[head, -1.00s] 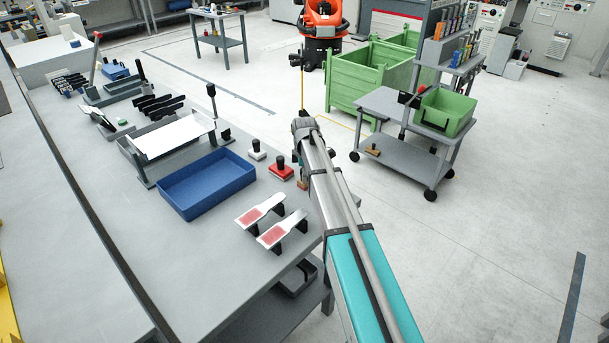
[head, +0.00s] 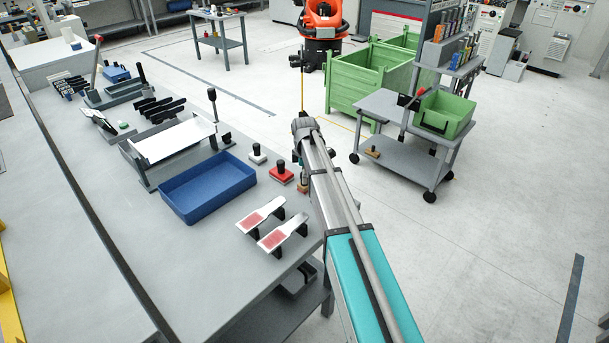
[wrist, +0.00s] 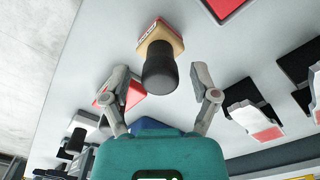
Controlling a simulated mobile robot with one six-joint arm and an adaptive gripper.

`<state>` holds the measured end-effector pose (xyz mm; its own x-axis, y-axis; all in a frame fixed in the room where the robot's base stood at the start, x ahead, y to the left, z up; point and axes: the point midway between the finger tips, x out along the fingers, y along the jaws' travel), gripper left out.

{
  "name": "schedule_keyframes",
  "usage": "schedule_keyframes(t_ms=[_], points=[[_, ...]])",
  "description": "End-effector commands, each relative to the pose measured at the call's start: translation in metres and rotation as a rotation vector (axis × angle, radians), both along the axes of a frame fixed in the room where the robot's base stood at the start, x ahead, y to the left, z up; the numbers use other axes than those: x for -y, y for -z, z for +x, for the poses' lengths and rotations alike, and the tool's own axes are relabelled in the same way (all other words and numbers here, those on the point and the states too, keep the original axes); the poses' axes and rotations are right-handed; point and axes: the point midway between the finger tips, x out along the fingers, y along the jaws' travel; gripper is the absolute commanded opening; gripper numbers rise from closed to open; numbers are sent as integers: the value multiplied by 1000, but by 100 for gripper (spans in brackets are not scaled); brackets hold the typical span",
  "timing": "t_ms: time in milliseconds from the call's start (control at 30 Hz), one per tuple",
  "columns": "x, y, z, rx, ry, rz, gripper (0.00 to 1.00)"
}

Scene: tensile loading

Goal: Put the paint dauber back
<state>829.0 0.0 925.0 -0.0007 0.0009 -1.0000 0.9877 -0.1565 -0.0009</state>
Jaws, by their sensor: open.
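A wood-coloured block with a red-and-white label and a black knob handle (wrist: 160,65), which I take to be the paint dauber, stands on the grey table. My gripper (wrist: 160,82) is open, with a finger on each side of the black handle and visible gaps to it. In the head view only the block's base (head: 303,188) shows near the table's right edge; my arm hides much of it and my gripper. A red pad with a black knob (head: 281,173) and a white one with a black knob (head: 257,155) stand to its left.
Two pale strips with red patches (head: 262,214) rest on black supports in front. A blue tray (head: 207,187) lies left. A red-edged item (wrist: 226,6) is at the wrist view's top. A cart with a green bin (head: 444,112) stands off the table.

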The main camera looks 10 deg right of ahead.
Motion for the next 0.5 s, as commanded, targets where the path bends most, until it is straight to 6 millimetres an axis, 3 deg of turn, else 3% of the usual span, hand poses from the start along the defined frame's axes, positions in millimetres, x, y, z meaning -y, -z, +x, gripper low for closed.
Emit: schedule_keyframes(t_ms=[500], points=[[0,-49,0,0,0,0,77]])
